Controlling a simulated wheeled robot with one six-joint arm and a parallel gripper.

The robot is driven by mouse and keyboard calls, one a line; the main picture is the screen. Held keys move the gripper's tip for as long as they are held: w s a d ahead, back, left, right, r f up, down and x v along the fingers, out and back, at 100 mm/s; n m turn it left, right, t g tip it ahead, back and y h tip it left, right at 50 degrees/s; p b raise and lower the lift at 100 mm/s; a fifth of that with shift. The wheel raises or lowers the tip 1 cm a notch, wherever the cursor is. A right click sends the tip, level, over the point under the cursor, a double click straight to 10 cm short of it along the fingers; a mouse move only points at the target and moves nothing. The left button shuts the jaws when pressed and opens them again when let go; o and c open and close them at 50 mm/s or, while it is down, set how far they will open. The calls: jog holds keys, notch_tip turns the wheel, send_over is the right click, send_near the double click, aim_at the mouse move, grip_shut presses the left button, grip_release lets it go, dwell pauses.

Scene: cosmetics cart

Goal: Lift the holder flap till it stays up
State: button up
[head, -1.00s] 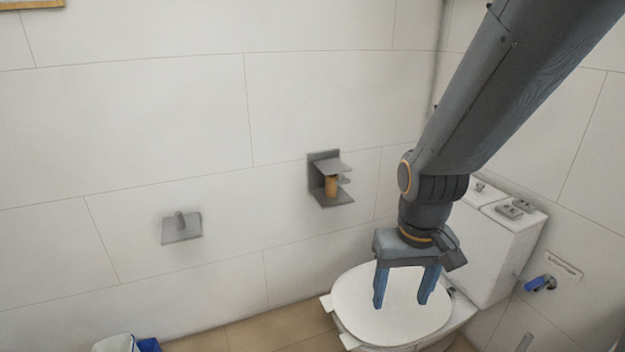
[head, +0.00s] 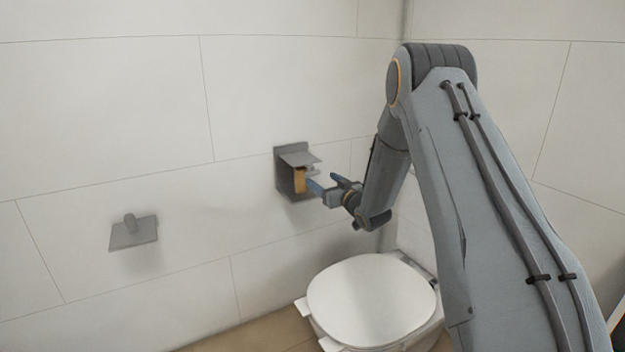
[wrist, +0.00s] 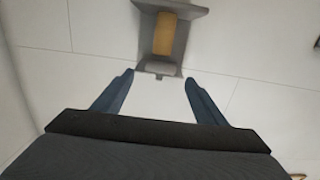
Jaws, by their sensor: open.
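The grey holder (head: 284,180) is fixed to the tiled wall, with a brown roll (head: 299,180) inside. Its flap (head: 300,158) juts out from the top of the back plate, above the roll. My gripper (head: 325,181) is open, just right of the holder and below the flap's level, pointing toward it. One blue finger overlaps the holder's front in the head view; I cannot tell whether it touches. In the wrist view the roll (wrist: 165,34) and part of the holder show beyond my open gripper (wrist: 160,84), with nothing between the fingers.
A toilet with a closed white lid (head: 371,302) stands below and right of the holder. A second grey wall fitting (head: 133,233) is on the wall to the left. The wall between the two fittings is clear.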

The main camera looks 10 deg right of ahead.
aim_at(313, 172)
jog(key=shift+w+a, duration=0.2)
jog(key=shift+w, duration=0.35)
jog(key=x, duration=0.6)
jog(key=shift+w+a+r, duration=0.15)
jog(key=shift+w, duration=0.25)
jog(key=c, duration=1.5)
jog(key=shift+r, duration=0.15)
